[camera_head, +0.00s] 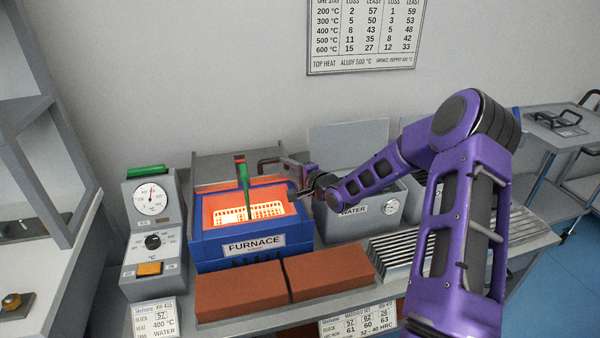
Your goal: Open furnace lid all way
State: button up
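The blue furnace (215,250), labelled FURNACE, stands on the bench left of centre. Its top is uncovered, showing a glowing orange inside with a pale basket (262,211) and an upright green and red handle (243,180). The grey furnace lid (215,168) appears tilted up at the back of the opening. My gripper (288,170) is at the right rear of the furnace, beside a dark bar-shaped handle (266,164) near the lid. The fingers are small and partly hidden, so I cannot tell whether they grip the handle.
A grey WATER tank (370,222) stands right of the furnace, beneath my arm. A control unit (152,240) with dial and orange switch stands left. Two red-brown bricks (240,291) lie in front; a ribbed metal rack (405,249) is at right. The wall is behind.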

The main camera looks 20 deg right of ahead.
jog(key=v, duration=0.6)
jog(key=shift+s+p, duration=0.25)
jog(key=shift+p, duration=0.05)
jog(key=shift+w, duration=0.1)
